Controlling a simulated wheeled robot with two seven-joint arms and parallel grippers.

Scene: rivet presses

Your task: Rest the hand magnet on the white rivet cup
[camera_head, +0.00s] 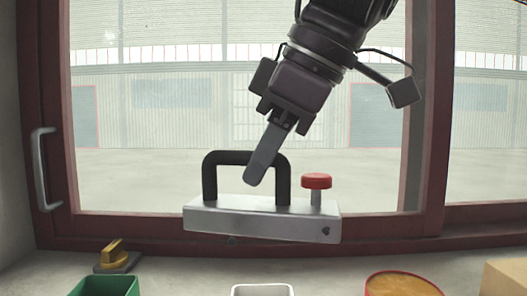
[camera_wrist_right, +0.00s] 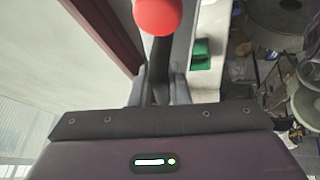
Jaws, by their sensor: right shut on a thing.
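The hand magnet (camera_head: 235,222) is a pale metal bar with a black arched handle and a red knob (camera_head: 316,181) on a short post. My right gripper (camera_head: 262,170) is shut on the black handle and holds the magnet in the air, roughly level. In the right wrist view the gripper's fingers (camera_wrist_right: 158,88) close around the handle, and the red knob shows at the top. The white cup (camera_head: 262,290) stands below the magnet at the bottom edge of the head view, only its rim showing. The magnet is above it and apart from it. My left gripper is not in view.
A green bin (camera_head: 105,287) stands left of the white cup, with a yellow-knobbed dark piece (camera_head: 113,252) behind it. A round red-rimmed container (camera_head: 400,284) and a cardboard-coloured box (camera_head: 506,277) stand to the right. A dark red window frame (camera_head: 380,228) rises behind the magnet.

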